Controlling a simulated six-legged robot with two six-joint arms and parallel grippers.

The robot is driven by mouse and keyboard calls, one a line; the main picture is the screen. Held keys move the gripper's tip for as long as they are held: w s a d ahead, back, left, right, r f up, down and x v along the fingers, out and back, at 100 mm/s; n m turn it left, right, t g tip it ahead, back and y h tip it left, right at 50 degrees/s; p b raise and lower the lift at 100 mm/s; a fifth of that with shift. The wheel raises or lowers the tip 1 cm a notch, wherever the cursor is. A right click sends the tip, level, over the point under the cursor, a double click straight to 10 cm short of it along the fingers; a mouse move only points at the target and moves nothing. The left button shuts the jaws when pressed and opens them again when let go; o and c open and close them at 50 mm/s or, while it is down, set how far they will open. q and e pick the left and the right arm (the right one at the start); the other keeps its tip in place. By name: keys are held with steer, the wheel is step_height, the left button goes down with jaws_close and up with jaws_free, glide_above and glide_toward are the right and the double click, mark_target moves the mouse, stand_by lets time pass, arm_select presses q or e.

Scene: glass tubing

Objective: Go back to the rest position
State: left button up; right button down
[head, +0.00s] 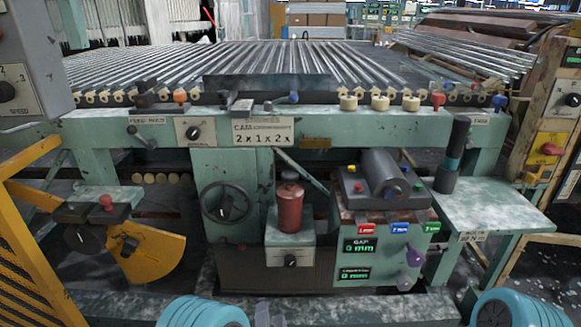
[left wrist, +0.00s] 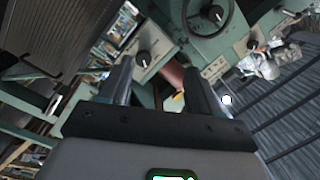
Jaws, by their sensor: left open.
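My left gripper (left wrist: 157,70) fills the lower part of the left wrist view. Its two dark fingers stand apart with nothing between them. The green machine front, with a handwheel (left wrist: 208,14) and a red cylinder (left wrist: 170,75), lies beyond the fingers, apart from them. In the head view only a small grey tip, probably of this gripper, shows at the bottom edge. The glass tubes (head: 200,62) lie in a row on the roller bed at the back. My right gripper is not seen.
The green machine has a handwheel (head: 227,202), a red cylinder (head: 290,207) and a gauge box (head: 385,245) in front. A yellow guard (head: 150,252) stands left, and a pale green side table (head: 490,205) right. Cabinets flank both sides.

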arm_select(q)
steer(key=a+f+n+g+y, duration=0.2)
steer(key=a+f, duration=0.1)
steer(key=a, duration=0.8)
steer(key=s+a+f+n+g+h, duration=0.25)
steer(key=s+a+f+g, duration=0.2)
steer(key=f, duration=0.35)
steer(key=s+d+f+n+g+h, duration=0.3)
steer(key=s+d+n+g, duration=0.15)
steer(key=s, duration=0.55)
steer(key=s+d+f+n+g+h, duration=0.35)
steer(key=s+g, duration=0.25)
steer(key=s, duration=0.3)
step_height(320, 180, up, 30)
steer(key=p, duration=3)
steer(key=shift+s+f+y, duration=0.25)
steer(key=shift+s+y, duration=0.05)
steer(key=shift+y, duration=0.1)
